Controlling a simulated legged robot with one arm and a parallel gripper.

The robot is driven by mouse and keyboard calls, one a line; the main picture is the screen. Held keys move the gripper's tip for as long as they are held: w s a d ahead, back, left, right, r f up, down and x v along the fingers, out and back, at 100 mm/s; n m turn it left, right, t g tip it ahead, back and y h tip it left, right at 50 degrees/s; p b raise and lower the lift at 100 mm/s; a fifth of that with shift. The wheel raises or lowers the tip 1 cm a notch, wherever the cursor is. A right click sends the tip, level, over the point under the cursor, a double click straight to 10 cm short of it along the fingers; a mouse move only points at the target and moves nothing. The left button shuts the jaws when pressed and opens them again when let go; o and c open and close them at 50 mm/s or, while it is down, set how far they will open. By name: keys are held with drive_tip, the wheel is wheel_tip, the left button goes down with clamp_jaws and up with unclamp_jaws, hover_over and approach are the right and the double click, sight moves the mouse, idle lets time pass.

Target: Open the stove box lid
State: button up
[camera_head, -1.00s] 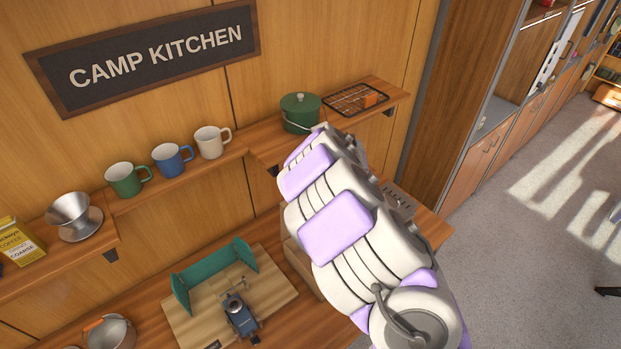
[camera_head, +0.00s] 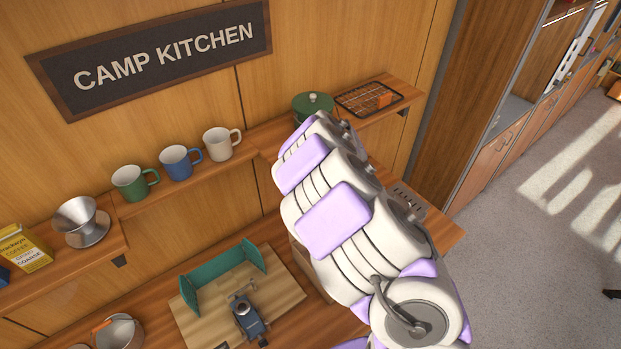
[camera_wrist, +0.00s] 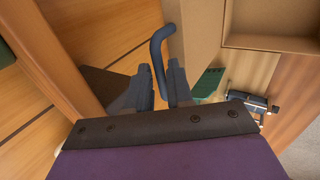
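In the wrist view, a dark blue curved bar handle (camera_wrist: 157,52) stands off a tan wooden panel (camera_wrist: 203,32), seemingly part of the stove box. My gripper (camera_wrist: 160,78) has its two fingers apart, one on each side of the handle's lower end. A small gap seems to show, and I cannot tell whether either finger touches. In the head view, only a sliver of the stove box (camera_head: 303,262) shows beside my arm; its lid and my fingertips are hidden behind the arm.
A camp stove (camera_head: 246,318) and green windscreen (camera_head: 222,268) stand on a wooden board (camera_head: 285,288), left of my arm. A metal pot (camera_head: 120,333) is at lower left. The shelf above holds mugs (camera_head: 180,163), a dripper (camera_head: 80,220), a green pot (camera_head: 313,104) and a grill rack (camera_head: 368,98).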

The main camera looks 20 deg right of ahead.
drive_tip(key=shift+o, duration=1.2)
drive_tip(key=shift+a, duration=0.1)
drive_tip(key=shift+s+d+r, duration=0.2)
drive_tip(key=shift+s+r, duration=0.05)
drive_tip(key=shift+r, duration=0.2)
drive_tip(key=b+v, duration=0.1)
drive_tip(key=v, duration=1.5)
drive_tip(key=shift+a, duration=0.1)
